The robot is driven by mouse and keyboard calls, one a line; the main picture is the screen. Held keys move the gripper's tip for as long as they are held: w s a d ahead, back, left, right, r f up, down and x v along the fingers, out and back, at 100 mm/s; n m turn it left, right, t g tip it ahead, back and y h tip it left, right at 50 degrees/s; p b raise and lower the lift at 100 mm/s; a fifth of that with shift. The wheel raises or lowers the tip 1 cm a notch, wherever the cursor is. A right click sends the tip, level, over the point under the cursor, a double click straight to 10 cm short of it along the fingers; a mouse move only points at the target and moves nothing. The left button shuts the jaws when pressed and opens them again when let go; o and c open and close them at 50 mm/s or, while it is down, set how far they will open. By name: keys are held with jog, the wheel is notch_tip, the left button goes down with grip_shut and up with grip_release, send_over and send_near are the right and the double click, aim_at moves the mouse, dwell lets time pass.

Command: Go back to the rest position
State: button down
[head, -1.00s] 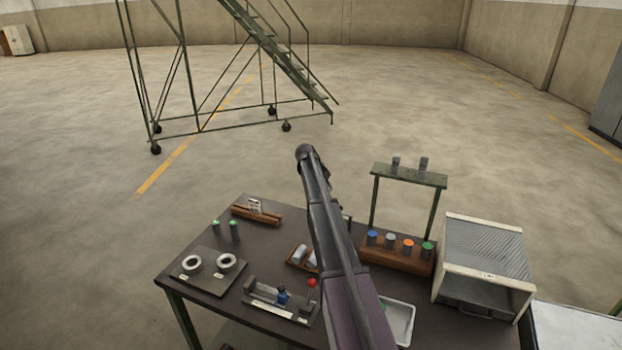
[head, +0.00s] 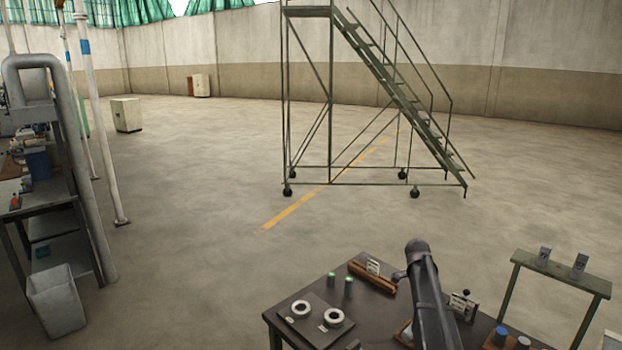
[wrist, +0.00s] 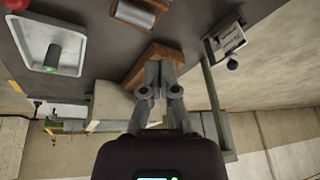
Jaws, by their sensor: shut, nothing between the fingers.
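My gripper (wrist: 160,80) shows in the wrist view with its two fingers together and nothing between them. It is above the dark workbench (wrist: 95,50), with a wooden block (wrist: 152,55) behind the fingertips in the picture. In the head view my arm rises over the bench (head: 375,310) at the lower right; I cannot make out the fingers there.
On the bench are a plate with two pale rings (head: 302,309), two green-topped cylinders (head: 347,288), and a wooden holder (head: 376,279). A green stand (head: 560,270) is at right. The wrist view shows a white tray (wrist: 35,80) holding a cylinder. Rolling stairs (head: 400,90) stand beyond open floor.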

jog(key=s+a+f+n+y+b, duration=0.2)
jog(key=s+a+n, duration=0.8)
jog(key=s, duration=0.3)
jog(key=s+a+f+n+y+b, duration=0.2)
jog(key=s+a+f+n, duration=0.1)
jog(key=s+a+n, duration=0.7)
jog(key=shift+s+a+f+n, duration=0.15)
jog(key=shift+s+a+n, duration=0.3)
jog(key=shift+s, duration=1.7)
jog(key=shift+a, duration=0.1)
